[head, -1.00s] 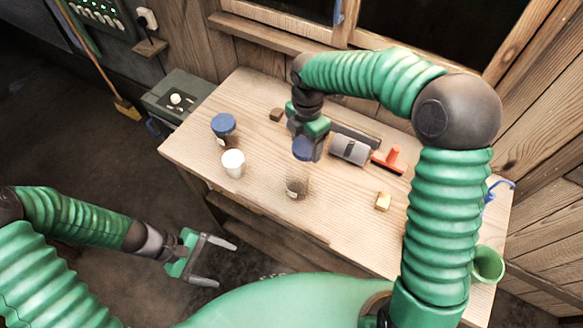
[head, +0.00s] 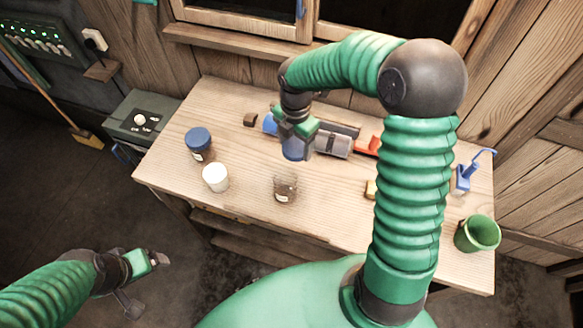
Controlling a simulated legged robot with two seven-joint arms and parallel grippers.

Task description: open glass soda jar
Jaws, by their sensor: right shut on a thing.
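My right gripper (head: 297,137) is shut on a blue lid (head: 294,151) and holds it over the middle of the table. Below it a glass jar (head: 285,190) with dark contents stands upright on the table. Bare wood shows between the lid and the jar's top, so they look apart. A second glass jar (head: 201,152) with its blue lid on stands to the left. My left gripper (head: 152,262) is at the lower left, off the table and away from the jars. Its finger gap does not show clearly.
A white cup (head: 215,179) stands on the wooden table (head: 330,215) between the two jars. Behind the lid lie a grey cylinder (head: 333,145) and a red tool (head: 368,146). A green cup (head: 478,234) and a blue clamp-like object (head: 464,178) are at the right.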

